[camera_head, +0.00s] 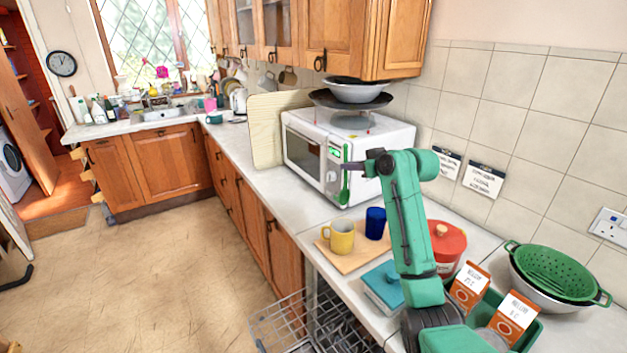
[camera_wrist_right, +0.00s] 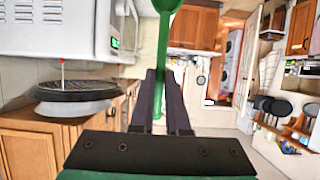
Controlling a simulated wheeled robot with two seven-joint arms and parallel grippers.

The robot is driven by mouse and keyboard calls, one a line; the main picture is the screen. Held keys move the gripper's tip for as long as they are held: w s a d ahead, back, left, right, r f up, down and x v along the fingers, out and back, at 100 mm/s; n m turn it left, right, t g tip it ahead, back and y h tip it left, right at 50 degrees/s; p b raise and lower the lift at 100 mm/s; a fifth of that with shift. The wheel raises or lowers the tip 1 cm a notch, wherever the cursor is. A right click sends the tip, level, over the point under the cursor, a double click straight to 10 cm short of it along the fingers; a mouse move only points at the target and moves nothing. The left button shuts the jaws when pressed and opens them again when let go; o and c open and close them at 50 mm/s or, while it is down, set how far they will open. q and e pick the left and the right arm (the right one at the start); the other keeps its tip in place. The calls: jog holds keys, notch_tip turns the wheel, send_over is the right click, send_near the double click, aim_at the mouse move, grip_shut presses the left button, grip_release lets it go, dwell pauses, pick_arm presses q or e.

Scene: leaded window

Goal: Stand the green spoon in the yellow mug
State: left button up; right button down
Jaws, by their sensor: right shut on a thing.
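The green spoon (camera_head: 344,182) is upright in the head view, bowl down and handle up. My right gripper (camera_head: 358,164) is shut on its handle and holds it in the air in front of the microwave. The right wrist view shows the spoon (camera_wrist_right: 164,45) between the dark fingers of the gripper (camera_wrist_right: 163,85), its bowl cut off by the top edge. The yellow mug (camera_head: 340,238) stands upright on a wooden board (camera_head: 352,262), below the spoon in the picture and apart from it. The inside of the mug is mostly hidden. My left gripper is not in view.
A blue cup (camera_head: 376,222) stands right of the mug on the board. The white microwave (camera_head: 305,150) is behind. A teal box (camera_head: 384,284), red canister (camera_head: 449,243), orange-and-white cartons (camera_head: 470,287) and green colander (camera_head: 553,272) are to the right. An open dishwasher rack (camera_head: 283,318) is below the counter.

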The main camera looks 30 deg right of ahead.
notch_tip(320, 180, down, 13)
jog(key=b, duration=1)
jog(key=shift+d, duration=0.15)
jog(key=c, duration=0.8)
grip_release()
jog(key=shift+c, duration=0.2)
jog(key=b+v, duration=0.3)
jog(key=v, duration=1.1)
jog(key=shift+s+b, duration=0.35)
